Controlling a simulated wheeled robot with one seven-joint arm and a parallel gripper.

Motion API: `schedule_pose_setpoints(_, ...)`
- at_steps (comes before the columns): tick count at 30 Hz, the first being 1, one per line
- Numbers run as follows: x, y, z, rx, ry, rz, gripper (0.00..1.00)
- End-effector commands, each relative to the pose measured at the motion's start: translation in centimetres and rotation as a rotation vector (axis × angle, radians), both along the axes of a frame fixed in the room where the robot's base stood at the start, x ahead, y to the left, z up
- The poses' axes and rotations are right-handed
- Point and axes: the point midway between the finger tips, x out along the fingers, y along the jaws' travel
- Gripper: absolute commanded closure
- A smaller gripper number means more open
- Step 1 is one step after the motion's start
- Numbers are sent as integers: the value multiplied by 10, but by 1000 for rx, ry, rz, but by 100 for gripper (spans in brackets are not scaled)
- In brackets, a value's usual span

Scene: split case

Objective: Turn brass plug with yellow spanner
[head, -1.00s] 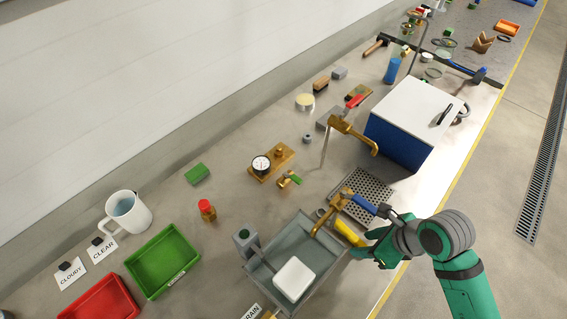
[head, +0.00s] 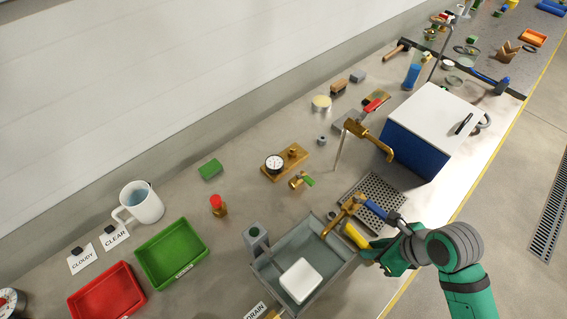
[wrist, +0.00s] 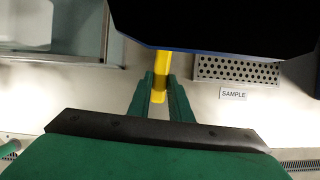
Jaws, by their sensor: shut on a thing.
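My gripper (head: 368,252) is shut on the yellow spanner (head: 355,236) at the front right of the grey sink tray. In the wrist view, the spanner (wrist: 162,68) stands between my green fingertips (wrist: 160,95) and runs up behind a large dark shape. A brass tap (head: 343,212) with a blue handle (head: 372,208) is just beyond the spanner. I cannot tell whether they touch. I cannot make out the brass plug for sure; the spanner's far end is hidden in the wrist view.
The grey sink tray (head: 322,240) holds a white block (head: 301,281). A perforated plate (head: 388,188) lies beyond the tap, and a SAMPLE label (wrist: 233,94) shows in the wrist view. A white-topped blue box (head: 432,130) stands farther right. Green (head: 203,262) and red trays (head: 130,307) are at left.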

Motion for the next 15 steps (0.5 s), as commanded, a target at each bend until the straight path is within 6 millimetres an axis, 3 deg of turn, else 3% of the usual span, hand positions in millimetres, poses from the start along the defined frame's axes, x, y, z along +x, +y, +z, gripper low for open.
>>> schedule_pose_setpoints(7,0,0,3,-1,-1,0,100)
schedule_pose_setpoints(15,0,-1,24,-3,-1,0,100)
